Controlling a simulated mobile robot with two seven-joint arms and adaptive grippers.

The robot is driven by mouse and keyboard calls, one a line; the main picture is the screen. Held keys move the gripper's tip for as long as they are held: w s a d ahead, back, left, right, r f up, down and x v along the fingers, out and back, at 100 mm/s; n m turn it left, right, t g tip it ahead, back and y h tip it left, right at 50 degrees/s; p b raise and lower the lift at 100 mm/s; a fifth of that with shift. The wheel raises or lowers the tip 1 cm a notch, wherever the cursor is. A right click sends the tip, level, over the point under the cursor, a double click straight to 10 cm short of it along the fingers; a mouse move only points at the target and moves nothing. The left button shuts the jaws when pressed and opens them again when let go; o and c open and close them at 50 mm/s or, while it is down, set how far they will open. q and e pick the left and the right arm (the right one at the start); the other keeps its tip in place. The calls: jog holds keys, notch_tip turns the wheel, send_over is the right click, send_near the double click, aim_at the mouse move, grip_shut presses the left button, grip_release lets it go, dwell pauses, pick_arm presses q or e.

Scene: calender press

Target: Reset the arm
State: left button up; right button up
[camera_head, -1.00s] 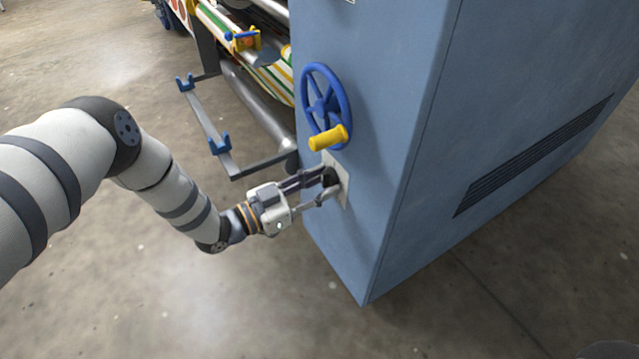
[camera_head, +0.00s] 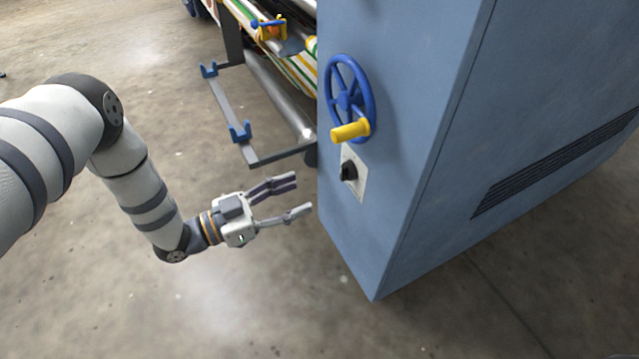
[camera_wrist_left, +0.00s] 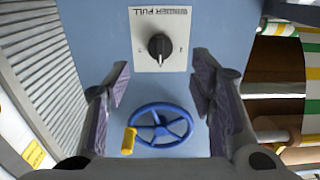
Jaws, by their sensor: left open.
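My left gripper (camera_head: 303,193) is open and empty in the head view, to the left of the blue cabinet (camera_head: 400,150) and apart from it. A black knob (camera_head: 349,171) on a pale plate sits on the cabinet face, beyond the fingertips. In the left wrist view the knob (camera_wrist_left: 159,46) and its plate show between and beyond the open fingers (camera_wrist_left: 162,85). A blue handwheel (camera_head: 348,97) with a yellow handle (camera_head: 350,131) is above the knob. My right gripper is in neither view.
A grey bracket frame (camera_head: 225,115) with blue holders and the press rollers (camera_head: 280,95) stand behind the gripper, left of the cabinet. A vent grille (camera_head: 555,160) is on the cabinet's right side. The concrete floor (camera_head: 240,315) is clear in front.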

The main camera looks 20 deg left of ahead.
pick_arm(q)
jog(key=shift+v, duration=0.85)
